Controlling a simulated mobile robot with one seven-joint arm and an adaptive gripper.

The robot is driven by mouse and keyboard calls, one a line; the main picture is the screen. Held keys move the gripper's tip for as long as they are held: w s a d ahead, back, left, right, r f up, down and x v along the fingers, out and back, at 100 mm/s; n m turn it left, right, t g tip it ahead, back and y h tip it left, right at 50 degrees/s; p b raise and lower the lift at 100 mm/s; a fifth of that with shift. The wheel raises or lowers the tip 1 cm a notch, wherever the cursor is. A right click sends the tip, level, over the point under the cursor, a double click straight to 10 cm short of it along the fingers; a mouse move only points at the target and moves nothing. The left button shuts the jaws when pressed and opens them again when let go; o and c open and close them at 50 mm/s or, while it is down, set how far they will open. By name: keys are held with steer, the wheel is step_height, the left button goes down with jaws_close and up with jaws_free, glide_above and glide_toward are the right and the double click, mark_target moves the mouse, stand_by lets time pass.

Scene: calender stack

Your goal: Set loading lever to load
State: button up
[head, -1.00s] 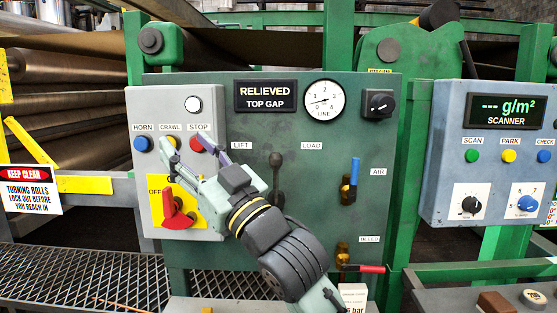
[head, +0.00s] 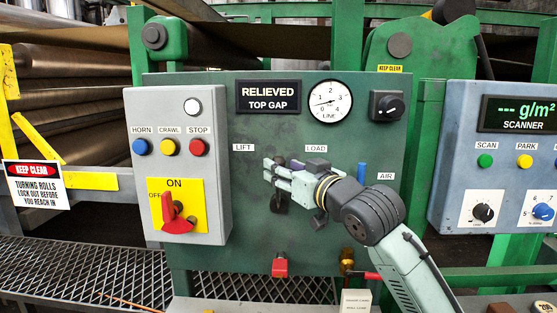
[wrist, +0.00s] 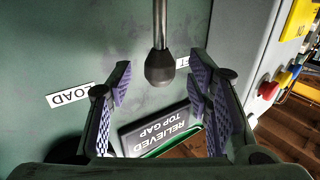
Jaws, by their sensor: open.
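The loading lever (head: 280,203) is a dark handle on the green panel, about upright between the LIFT label (head: 243,148) and the LOAD label (head: 316,148). My gripper (head: 268,172) reaches in from the right, in front of the lever, and hides part of it. In the wrist view the lever's black knob (wrist: 160,69) and metal rod show between the two spread fingers, with visible gaps on both sides. The gripper is open and holds nothing. The wrist view is upside down, with the LOAD label (wrist: 70,96) on the left.
The sign (head: 268,97) reads RELIEVED, TOP GAP, beside a round line gauge (head: 330,101). A grey box (head: 178,105) with buttons and a red switch (head: 174,214) stands left. A blue air handle (head: 361,172) is close to my wrist. A red handle (head: 280,266) is below.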

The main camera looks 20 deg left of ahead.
steer(key=shift+p+x, duration=0.3)
steer(key=shift+x, duration=1.3)
jaws_close()
